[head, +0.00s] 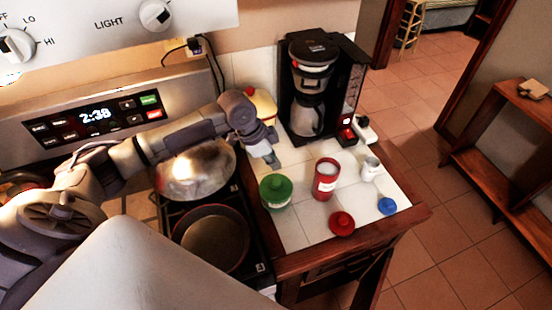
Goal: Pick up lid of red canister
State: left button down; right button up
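The red canister (325,182) stands upright and uncovered on the white tiled counter, with something pale visible inside its top. A round red lid (341,223) with a knob lies on the tiles in front of it, near the counter's front edge. My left gripper (272,161) points down above the back left of the counter, apart from the canister and to the left of the lid. Nothing shows in it; its fingers look narrow from this angle, so I cannot tell whether they are open or shut. My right gripper is out of view.
A green canister (276,192) stands left of the red one. A small white canister (370,169) and a blue lid (387,206) are to the right. A black coffee maker (318,90) stands behind. A pan (211,240) and a shiny pot (195,172) sit on the stove.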

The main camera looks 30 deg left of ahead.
aim_at(342, 224)
jog(key=k+l, duration=0.5)
jog(key=k, duration=0.15)
jog(key=k+l, duration=0.5)
jog(key=k, duration=0.2)
